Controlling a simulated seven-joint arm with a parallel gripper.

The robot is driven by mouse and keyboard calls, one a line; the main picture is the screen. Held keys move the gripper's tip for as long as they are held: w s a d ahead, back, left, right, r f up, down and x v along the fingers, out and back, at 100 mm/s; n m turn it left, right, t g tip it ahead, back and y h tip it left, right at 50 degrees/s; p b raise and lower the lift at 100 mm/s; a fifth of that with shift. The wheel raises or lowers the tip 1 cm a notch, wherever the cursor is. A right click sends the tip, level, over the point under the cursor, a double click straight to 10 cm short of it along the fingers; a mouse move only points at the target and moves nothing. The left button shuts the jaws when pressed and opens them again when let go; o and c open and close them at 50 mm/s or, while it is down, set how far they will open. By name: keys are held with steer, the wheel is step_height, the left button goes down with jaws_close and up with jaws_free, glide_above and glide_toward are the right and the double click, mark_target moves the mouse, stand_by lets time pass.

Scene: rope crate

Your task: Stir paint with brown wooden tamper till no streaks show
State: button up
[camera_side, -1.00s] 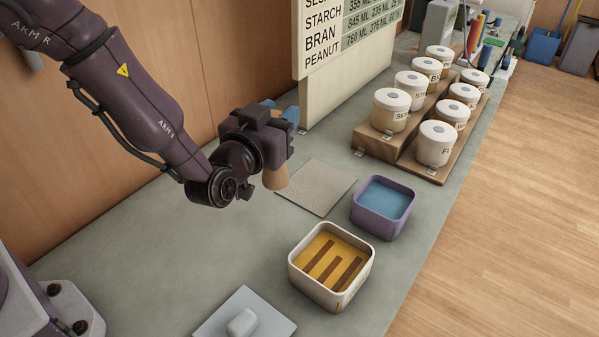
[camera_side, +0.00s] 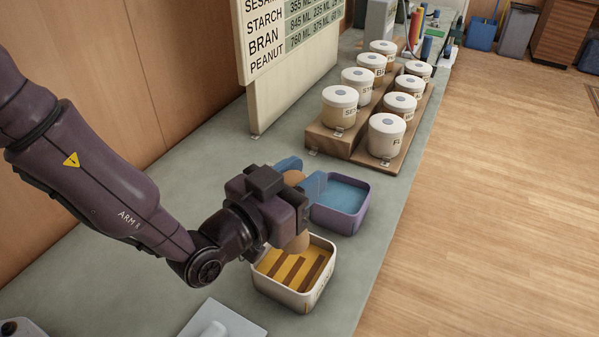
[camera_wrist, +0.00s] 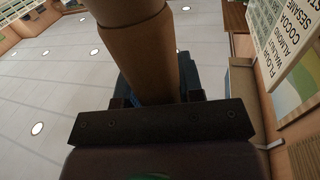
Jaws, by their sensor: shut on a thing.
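My gripper (camera_side: 301,175) has blue fingers and is shut on the brown wooden tamper (camera_side: 297,243). The tamper's lower end hangs over the back of the white square tub (camera_side: 311,301). I cannot tell whether it touches the paint. The tub holds yellow paint (camera_side: 268,262) with dark brown streaks still showing across it. In the wrist view the tamper (camera_wrist: 135,50) rises large in front of the camera, with part of a blue finger behind it.
A purple tub (camera_side: 341,220) with blue contents stands just behind the white tub. Lidded jars (camera_side: 386,137) stand on a stepped brown rack farther back. A signboard (camera_side: 293,35) stands at the back left. A pale grey plate (camera_side: 222,322) lies at the front.

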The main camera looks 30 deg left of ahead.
steer(key=shift+f, duration=3.75)
